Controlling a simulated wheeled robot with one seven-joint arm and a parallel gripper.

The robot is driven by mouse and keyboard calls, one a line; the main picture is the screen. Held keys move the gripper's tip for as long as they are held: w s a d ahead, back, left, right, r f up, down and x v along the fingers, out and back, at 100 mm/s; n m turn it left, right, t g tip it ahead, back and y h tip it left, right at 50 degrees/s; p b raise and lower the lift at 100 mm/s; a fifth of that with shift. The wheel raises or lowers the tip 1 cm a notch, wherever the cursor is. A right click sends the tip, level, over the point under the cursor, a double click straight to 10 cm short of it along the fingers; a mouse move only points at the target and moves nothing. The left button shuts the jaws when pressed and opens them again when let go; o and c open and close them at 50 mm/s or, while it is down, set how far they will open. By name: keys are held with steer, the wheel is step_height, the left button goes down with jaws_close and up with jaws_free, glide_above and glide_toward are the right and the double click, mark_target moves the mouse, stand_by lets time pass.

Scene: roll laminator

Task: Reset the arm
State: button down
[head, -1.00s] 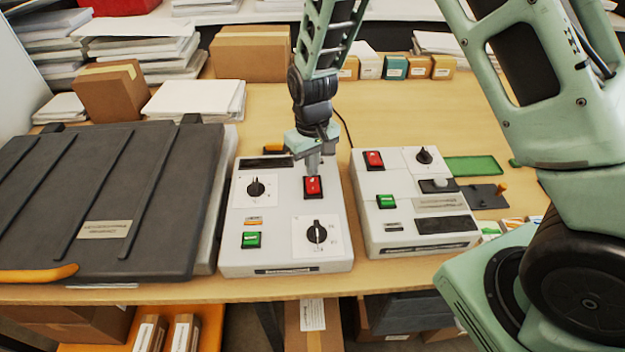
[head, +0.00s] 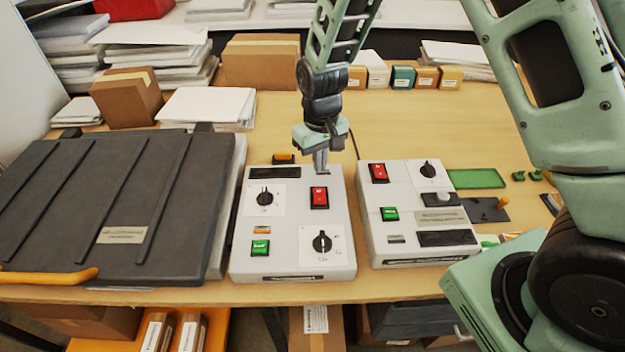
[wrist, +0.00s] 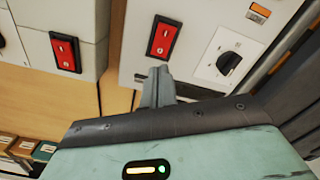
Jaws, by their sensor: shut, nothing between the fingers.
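My gripper (head: 321,168) is shut and empty. In the head view its fingertips are just above and behind the red switch (head: 319,197) on the left control box (head: 291,237). In the wrist view the closed fingers (wrist: 157,88) point toward that box, with its red switch (wrist: 162,38) just beyond the tips and apart from them in the picture. The box also has a green switch (head: 260,247) and two black dials, the nearer one (head: 322,241) at the front right.
A second control box (head: 417,240) stands close on the right, with its own red switch (head: 378,172). A large dark lidded machine (head: 110,215) fills the left. Boxes and paper stacks (head: 207,105) line the back. Bare tabletop (head: 420,120) lies behind the control boxes.

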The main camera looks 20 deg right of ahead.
steer(key=shift+s+a, duration=0.1)
steer(key=s+a+r+n+y+b, duration=0.1)
steer(key=s+a+r+b, duration=0.25)
steer(key=s, duration=0.35)
steer(key=s+a+r+n+b, duration=0.2)
steer(key=s+a, duration=0.2)
steer(key=s, duration=0.2)
steer(key=s+d+r+n+b, duration=0.1)
steer(key=s+n+b, duration=0.1)
steer(key=s, duration=1.1)
steer(key=shift+s+d+r+b, duration=0.2)
steer(key=shift+s+b, duration=0.15)
steer(key=shift+b, duration=0.4)
steer(key=shift+s, duration=0.1)
